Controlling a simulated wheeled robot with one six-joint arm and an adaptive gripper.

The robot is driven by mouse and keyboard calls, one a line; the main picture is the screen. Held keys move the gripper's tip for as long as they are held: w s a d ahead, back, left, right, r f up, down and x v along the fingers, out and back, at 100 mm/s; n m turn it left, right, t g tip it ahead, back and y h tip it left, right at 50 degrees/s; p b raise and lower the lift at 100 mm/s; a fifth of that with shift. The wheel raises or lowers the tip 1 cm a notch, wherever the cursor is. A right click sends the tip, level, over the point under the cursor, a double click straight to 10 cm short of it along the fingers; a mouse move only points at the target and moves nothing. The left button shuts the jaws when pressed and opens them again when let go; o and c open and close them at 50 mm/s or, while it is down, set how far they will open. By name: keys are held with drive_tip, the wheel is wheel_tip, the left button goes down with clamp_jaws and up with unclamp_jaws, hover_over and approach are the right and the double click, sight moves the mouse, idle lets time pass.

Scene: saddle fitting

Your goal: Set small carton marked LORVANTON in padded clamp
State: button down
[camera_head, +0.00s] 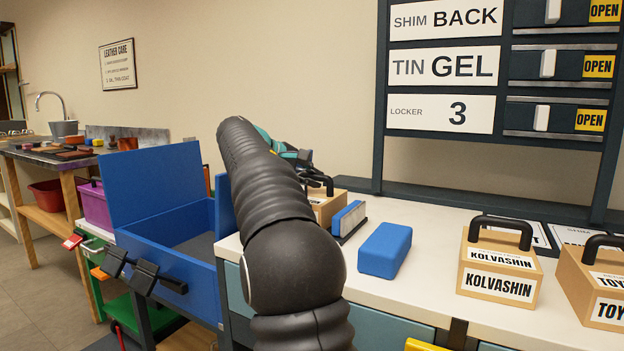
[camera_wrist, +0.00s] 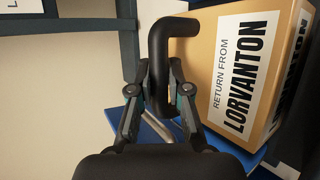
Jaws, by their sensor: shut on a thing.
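The small tan carton (camera_wrist: 205,65) marked LORVANTON fills the right of the wrist view. My gripper (camera_wrist: 160,98) is shut on its black bent handle (camera_wrist: 182,28). In the head view a tan carton (camera_head: 328,207) with a black handle shows only partly behind my arm, with teal parts of my gripper (camera_head: 297,155) above it; its label is hidden. Beside it on the counter stands a blue pad with a grey plate (camera_head: 350,219), which looks like part of the padded clamp. Whether the carton touches the counter or the pad is unclear.
A loose blue block (camera_head: 385,249) lies on the white counter (camera_head: 420,290). A KOLVASHIN carton (camera_head: 498,272) and another carton (camera_head: 597,285) stand at the right. An open blue chest (camera_head: 165,245) is at the left. A dark rack (camera_head: 450,145) with signs rises behind.

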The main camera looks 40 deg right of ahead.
drive_tip(key=shift+f, duration=0.1)
drive_tip(key=c, duration=1.1)
unclamp_jaws()
drive_tip(key=shift+a+r, duration=0.15)
drive_tip(key=shift+r, duration=0.1)
drive_tip(key=p+v, duration=0.2)
drive_tip(key=v, duration=0.9)
drive_tip(key=shift+a+r, duration=0.1)
drive_tip(key=shift+a, duration=0.2)
